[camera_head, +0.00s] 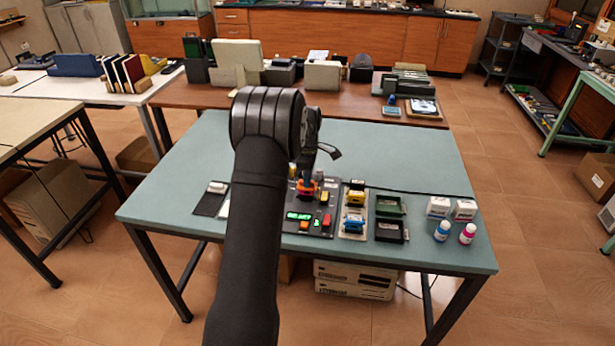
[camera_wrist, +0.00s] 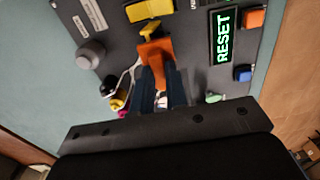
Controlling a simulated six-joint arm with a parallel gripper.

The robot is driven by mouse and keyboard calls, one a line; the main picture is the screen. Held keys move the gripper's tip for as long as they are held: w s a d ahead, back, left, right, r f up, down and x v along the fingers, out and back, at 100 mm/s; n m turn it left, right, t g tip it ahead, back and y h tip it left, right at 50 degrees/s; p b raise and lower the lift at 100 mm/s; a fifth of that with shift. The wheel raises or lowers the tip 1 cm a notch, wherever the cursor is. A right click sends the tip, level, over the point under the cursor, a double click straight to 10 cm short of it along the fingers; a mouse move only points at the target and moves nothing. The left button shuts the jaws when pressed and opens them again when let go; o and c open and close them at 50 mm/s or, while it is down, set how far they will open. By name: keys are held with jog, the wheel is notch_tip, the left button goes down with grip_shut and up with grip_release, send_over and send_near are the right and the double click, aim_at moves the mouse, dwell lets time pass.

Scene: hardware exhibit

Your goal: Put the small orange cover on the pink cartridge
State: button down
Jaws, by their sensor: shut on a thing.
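My gripper (camera_wrist: 160,92) is shut on the small orange cover (camera_wrist: 155,52), whose orange body sticks out past the dark fingertips. In the head view, the orange cover (camera_head: 307,187) shows below my wrist, over the dark panel on the table. A small pink part (camera_wrist: 122,113), likely the pink cartridge, shows left of my fingers in the wrist view. It is beside a yellow part (camera_wrist: 117,103) and a black part (camera_wrist: 108,87). Most of the pink part is hidden, and it is apart from the orange cover.
The panel has a lit green RESET display (camera_wrist: 223,36), a grey knob (camera_wrist: 91,54), and orange (camera_wrist: 254,18) and blue (camera_wrist: 243,73) buttons. Right of the panel are a tray (camera_head: 343,231) with yellow and blue pieces, dark bins (camera_head: 390,231) and small bottles (camera_head: 467,235). The table's back is clear.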

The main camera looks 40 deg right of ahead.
jog(key=shift+f, duration=0.1)
jog(key=c, duration=0.9)
grip_release()
jog(key=shift+c, duration=0.2)
jog(key=shift+r, duration=3.8)
jog(key=shift+f, duration=3.7)
jog(key=shift+r, duration=0.1)
